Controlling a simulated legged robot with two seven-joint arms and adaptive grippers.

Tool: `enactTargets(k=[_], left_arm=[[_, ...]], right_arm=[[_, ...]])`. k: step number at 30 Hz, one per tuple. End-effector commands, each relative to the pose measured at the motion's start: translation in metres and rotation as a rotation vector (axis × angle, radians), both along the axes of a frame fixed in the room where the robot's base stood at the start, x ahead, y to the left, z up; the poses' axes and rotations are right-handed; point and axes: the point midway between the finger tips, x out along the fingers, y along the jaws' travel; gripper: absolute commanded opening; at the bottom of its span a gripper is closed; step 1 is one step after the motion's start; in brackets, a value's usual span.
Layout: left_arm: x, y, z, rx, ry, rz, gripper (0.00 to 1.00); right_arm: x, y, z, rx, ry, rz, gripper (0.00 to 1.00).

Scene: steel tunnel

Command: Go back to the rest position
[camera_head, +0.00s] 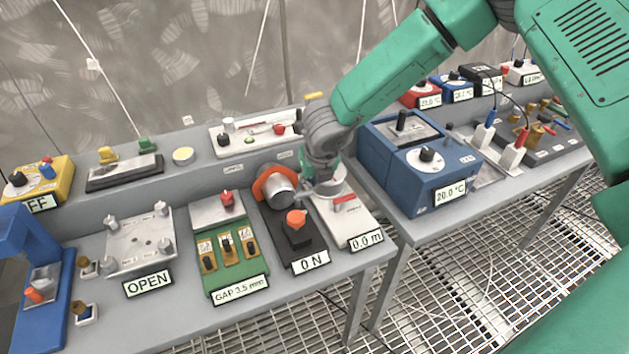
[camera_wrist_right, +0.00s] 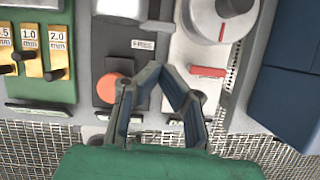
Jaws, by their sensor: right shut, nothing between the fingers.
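My right gripper (camera_head: 318,188) hangs over the bench between the orange-and-steel cylinder (camera_head: 277,187) and the white panel (camera_head: 350,218) with a red lever. In the right wrist view my right gripper (camera_wrist_right: 170,75) has its fingertips together with nothing between them. The tips lie over the gap between the black "0 N" unit (camera_head: 297,238) with its orange knob and the white panel. I cannot tell the exact height above the bench. My left gripper does not show in either view.
The blue "20.0 °C" box (camera_head: 425,160) stands close to the right of my gripper. Left are the green "GAP 3.5 mm" panel (camera_head: 233,262), the "OPEN" plate (camera_head: 133,248) and a blue frame (camera_head: 55,305). Grating floor (camera_head: 450,290) lies in front of the bench.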

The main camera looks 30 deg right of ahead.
Motion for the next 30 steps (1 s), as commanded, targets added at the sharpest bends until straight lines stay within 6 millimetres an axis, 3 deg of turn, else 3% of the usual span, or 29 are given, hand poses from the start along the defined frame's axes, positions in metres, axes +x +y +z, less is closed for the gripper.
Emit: enactTargets(k=[10,20,23,26,30], left_arm=[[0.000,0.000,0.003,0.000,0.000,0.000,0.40],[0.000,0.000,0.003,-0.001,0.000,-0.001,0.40],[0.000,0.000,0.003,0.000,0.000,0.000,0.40],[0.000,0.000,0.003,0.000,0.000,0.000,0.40],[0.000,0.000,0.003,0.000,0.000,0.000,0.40]], right_arm=[[-0.001,-0.016,-0.002,0.015,0.003,-0.003,0.00],[-0.008,-0.002,-0.005,-0.035,0.014,0.065,0.00],[-0.036,0.003,-0.030,-0.162,0.059,0.311,0.00],[-0.085,0.004,-0.069,-0.355,0.141,0.772,0.00],[-0.175,-0.002,-0.116,-0.575,0.253,1.568,0.00]])
